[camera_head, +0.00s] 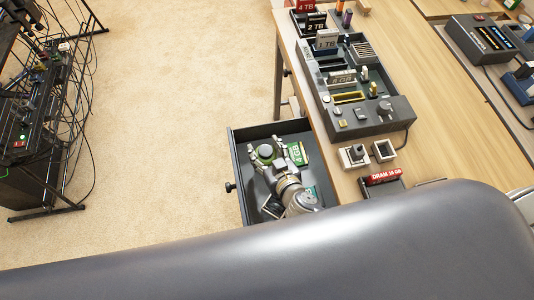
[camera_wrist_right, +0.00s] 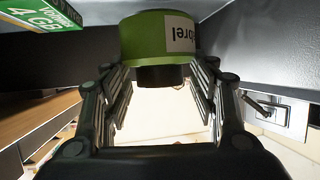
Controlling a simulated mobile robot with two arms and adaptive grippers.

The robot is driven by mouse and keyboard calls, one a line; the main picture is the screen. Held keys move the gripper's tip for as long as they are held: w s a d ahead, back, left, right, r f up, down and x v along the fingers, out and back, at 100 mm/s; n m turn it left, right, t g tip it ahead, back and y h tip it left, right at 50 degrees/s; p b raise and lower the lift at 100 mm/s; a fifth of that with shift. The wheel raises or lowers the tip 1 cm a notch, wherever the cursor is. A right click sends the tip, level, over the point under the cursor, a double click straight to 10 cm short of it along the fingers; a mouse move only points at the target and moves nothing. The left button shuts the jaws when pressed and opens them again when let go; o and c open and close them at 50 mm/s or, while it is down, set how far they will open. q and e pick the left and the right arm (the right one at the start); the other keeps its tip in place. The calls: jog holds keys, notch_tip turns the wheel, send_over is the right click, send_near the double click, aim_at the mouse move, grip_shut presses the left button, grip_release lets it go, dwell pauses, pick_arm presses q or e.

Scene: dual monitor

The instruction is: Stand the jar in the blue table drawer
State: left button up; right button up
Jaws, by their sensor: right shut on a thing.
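The jar (camera_head: 265,152) is round and green with a grey top in the head view. In the right wrist view the jar (camera_wrist_right: 150,38) shows a green band, a dark end and a white label that reads upside down. My right gripper (camera_head: 266,150) is shut on it, one finger on either side; the fingers also show in the wrist view (camera_wrist_right: 160,85). The gripper and jar are within the outline of the open dark grey-blue drawer (camera_head: 237,180). I cannot tell whether the jar touches the drawer floor. My left gripper is out of view.
A green 4 GB box (camera_head: 297,153) lies in the drawer to the right of the jar; it also shows in the wrist view (camera_wrist_right: 38,20). The wooden table (camera_head: 345,185) carries a grey device console (camera_head: 372,120). A cabled rack (camera_head: 40,110) stands at far left.

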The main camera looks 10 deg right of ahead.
notch_tip(320, 180, down, 2)
